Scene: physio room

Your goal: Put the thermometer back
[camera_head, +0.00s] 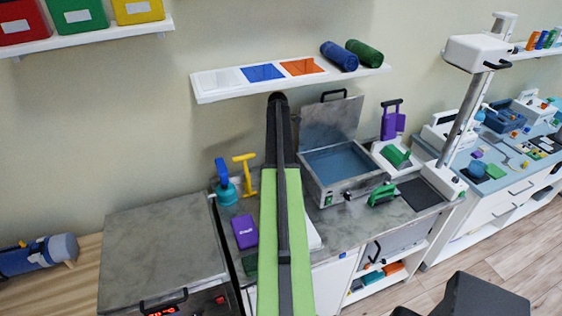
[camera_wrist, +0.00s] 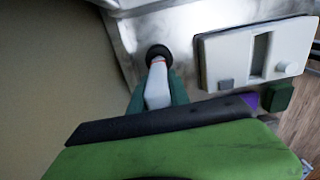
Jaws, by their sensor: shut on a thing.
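In the wrist view, my gripper (camera_wrist: 158,80) has its teal fingers shut around a slim white object with a red band near its far end, which I take to be the thermometer (camera_wrist: 156,92). A round black piece (camera_wrist: 158,54) sits right at the banded end. I cannot tell whether it is a holder around the end or part of the thermometer. In the head view, my raised arm hides my gripper and the thermometer.
On the grey bench (camera_head: 410,216) stand an open metal case (camera_head: 325,193), a purple box (camera_head: 244,231), and blue (camera_head: 226,190) and yellow (camera_head: 246,176) tools. A shelf (camera_head: 209,97) hangs above.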

